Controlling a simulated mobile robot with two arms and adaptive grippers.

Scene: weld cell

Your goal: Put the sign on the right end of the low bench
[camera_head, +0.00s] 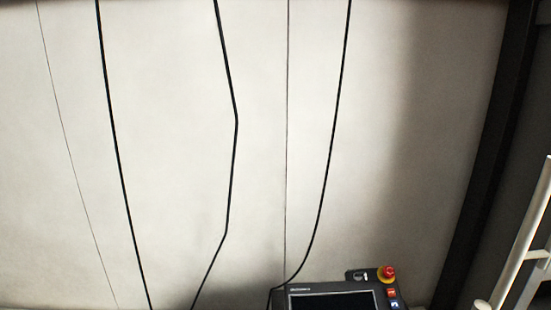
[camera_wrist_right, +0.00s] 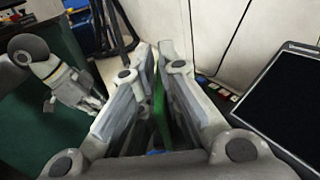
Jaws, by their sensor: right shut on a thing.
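In the right wrist view my right gripper (camera_wrist_right: 160,62) is shut on a thin green thing (camera_wrist_right: 159,100), seen edge-on between the fingers. I take it to be the sign; its face is hidden. At the left of that view is a grey arm end that looks like my left gripper (camera_wrist_right: 85,92); whether its jaws are open or shut cannot be told. Neither gripper shows in the head view. I cannot make out the low bench in either view.
A pale wall (camera_head: 170,150) with hanging black cables (camera_head: 236,120) fills the head view. A control pendant (camera_head: 335,291) with a red button (camera_head: 387,272) is at the bottom, and its dark screen (camera_wrist_right: 285,105) is right of my right gripper. A white rail (camera_head: 525,235) stands at right.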

